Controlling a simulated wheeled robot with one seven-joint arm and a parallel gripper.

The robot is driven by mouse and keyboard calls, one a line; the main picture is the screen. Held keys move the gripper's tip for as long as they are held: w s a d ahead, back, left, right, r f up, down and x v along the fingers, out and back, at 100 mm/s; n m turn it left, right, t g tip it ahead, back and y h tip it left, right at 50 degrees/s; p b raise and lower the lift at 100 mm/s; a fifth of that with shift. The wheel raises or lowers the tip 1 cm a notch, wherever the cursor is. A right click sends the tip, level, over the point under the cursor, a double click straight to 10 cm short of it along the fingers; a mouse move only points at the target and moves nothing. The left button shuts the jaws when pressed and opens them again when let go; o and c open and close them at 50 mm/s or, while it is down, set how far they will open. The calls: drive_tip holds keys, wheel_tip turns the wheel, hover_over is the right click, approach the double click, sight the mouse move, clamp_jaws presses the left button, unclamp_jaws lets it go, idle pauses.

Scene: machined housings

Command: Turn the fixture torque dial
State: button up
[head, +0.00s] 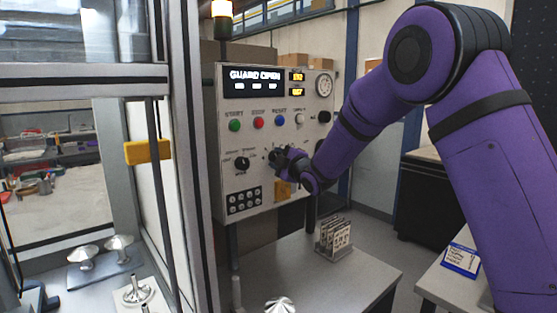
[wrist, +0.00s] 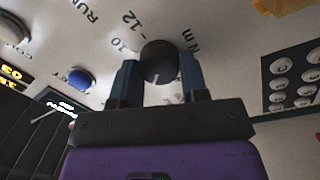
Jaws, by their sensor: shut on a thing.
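The torque dial is a round black knob (wrist: 159,62) on the pale control panel (head: 234,199), with "10", "12" and "Nm" printed around it in the wrist view. My gripper (wrist: 160,75) has one blue-grey finger on each side of the knob and is shut on it. In the head view my gripper (head: 276,156) reaches the panel from the right, and it hides most of the dial there. The knob's pointer mark cannot be made out.
Green (head: 234,125), red (head: 258,122) and blue (head: 279,120) buttons sit above the dial. A rack of cards (head: 333,237) stands on the table (head: 345,275).

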drive_tip(key=shift+n, duration=0.5)
drive_tip(key=o, duration=0.9)
drive_tip(key=v, duration=1)
drive_tip(key=shift+s+d+f, duration=0.15)
drive_tip(key=shift+s+d, duration=0.1)
drive_tip(key=shift+s, duration=0.05)
